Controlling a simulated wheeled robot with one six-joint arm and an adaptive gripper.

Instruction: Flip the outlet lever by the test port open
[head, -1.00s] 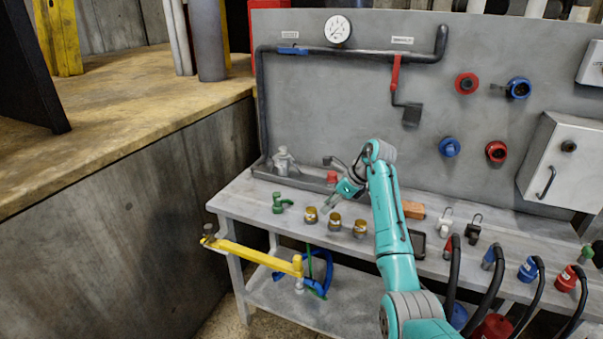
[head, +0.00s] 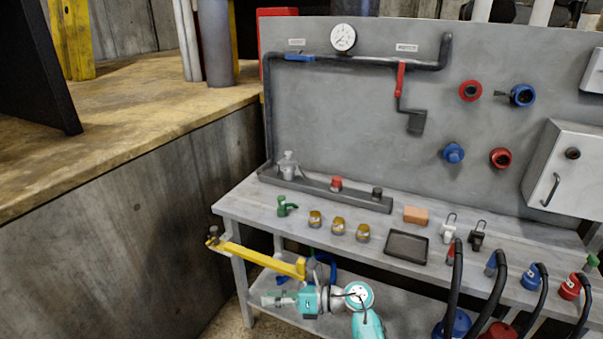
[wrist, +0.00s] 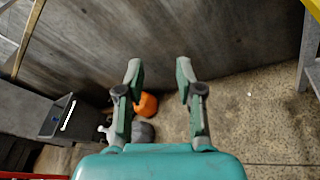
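A red lever (head: 401,80) hangs straight down from the right part of the dark pipe (head: 365,63) on the grey panel. Below it, a thin drop pipe ends in a dark grey box-like fitting (head: 416,122). A blue lever (head: 300,57) lies along the pipe further left. The small labels above the levers are too small to read. My gripper (head: 272,299) is low at the front of the bench, far below both levers. In the wrist view my gripper (wrist: 158,72) has its fingers apart with nothing between them; neither lever shows there.
A yellow bar (head: 262,260) sticks out at the bench's left front, just above my gripper. Small jars, a black tray (head: 407,247) and an orange block (head: 416,215) stand on the bench (head: 300,240). Black hoses curve up at the right. The panel around the red lever is clear.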

